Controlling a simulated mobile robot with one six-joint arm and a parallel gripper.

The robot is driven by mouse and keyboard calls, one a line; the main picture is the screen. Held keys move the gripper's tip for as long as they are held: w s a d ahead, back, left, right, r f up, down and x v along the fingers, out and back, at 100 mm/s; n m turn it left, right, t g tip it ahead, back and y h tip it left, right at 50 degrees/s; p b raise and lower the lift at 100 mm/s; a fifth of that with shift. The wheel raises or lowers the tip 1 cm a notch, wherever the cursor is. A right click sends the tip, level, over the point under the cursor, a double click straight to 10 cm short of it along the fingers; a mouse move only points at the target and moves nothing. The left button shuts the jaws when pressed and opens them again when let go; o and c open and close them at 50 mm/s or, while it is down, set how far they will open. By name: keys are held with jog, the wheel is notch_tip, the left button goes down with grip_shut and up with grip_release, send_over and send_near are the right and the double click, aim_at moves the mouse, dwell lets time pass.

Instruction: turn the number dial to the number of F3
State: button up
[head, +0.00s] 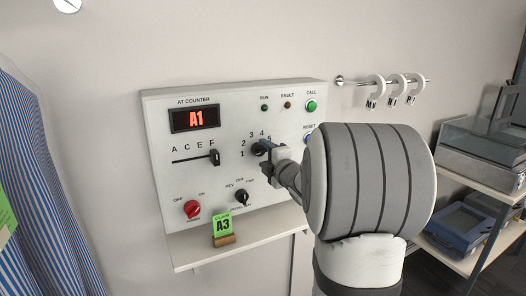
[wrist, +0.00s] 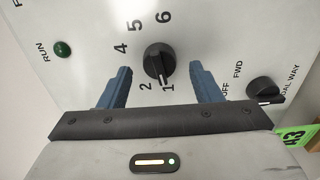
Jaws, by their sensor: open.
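The number dial (wrist: 157,58) is a black knob on the white panel, with numbers around it. In the wrist view its pointer end is down by the 1, and the 3 is not visible. My gripper (wrist: 160,73) is open, with one blue finger on each side of the dial and gaps between. In the head view my gripper (head: 268,152) is at the dial (head: 259,147) and partly covers it. The letter slider (head: 215,158) stands at F. The counter display (head: 196,119) reads A1.
A green claim card (head: 222,225) reading A3 stands on the shelf (head: 240,241) below the panel. A red knob (head: 192,209) and a black selector (head: 241,197) are below the dial. Green CALL button (head: 311,106) is at upper right. Striped garments (head: 40,190) hang at left.

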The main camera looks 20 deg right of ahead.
jog(key=shift+w, duration=1.05)
jog(key=c, duration=0.9)
jog(key=shift+d, duration=0.2)
jog(key=shift+c, duration=0.4)
jog(key=shift+a, duration=0.2)
